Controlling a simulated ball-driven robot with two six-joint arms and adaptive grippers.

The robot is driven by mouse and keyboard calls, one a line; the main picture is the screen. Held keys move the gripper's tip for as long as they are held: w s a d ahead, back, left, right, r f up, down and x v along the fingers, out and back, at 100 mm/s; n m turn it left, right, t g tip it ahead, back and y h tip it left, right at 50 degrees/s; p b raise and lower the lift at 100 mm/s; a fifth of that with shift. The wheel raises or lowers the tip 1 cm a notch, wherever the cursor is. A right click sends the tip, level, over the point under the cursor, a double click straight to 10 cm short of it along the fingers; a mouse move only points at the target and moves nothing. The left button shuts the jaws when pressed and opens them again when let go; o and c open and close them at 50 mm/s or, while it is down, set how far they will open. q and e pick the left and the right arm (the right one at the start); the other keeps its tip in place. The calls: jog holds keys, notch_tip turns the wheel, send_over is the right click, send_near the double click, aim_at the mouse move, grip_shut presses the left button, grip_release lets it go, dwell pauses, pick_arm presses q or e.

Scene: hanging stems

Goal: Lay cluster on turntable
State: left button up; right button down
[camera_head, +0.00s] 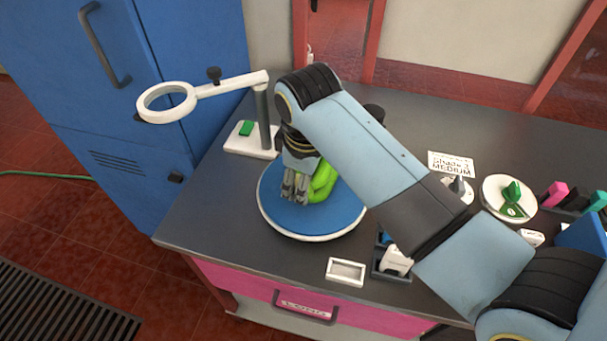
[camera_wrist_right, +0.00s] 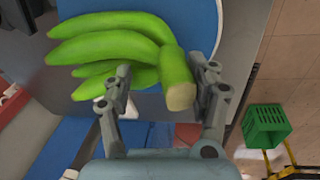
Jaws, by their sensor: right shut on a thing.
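A green banana cluster (camera_head: 322,182) is over the turntable (camera_head: 340,222), a round disc with a blue top and pale rim on the dark counter. My right gripper (camera_head: 295,190) is shut on the cluster and points down over the disc. In the right wrist view the cluster (camera_wrist_right: 115,42) spreads to the left, with its cut stem between the fingers (camera_wrist_right: 165,72). The blue turntable surface (camera_wrist_right: 190,20) shows behind it. I cannot tell whether the cluster touches the disc. My gripper and arm hide part of the cluster. My left gripper is not in view.
A stand with a ring arm (camera_head: 262,120) rises just behind the turntable. A white-framed tray (camera_head: 346,271) lies in front. A white dial with a green knob (camera_head: 509,198) and a label card (camera_head: 451,163) are at right. A green crate (camera_wrist_right: 266,125) shows in the wrist view.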

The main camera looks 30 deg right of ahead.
jog(key=shift+c, duration=1.4)
grip_release()
notch_tip(320, 180, up, 12)
jog(key=s+a, duration=0.1)
jog(key=s, duration=0.1)
jog(key=shift+f, duration=0.1)
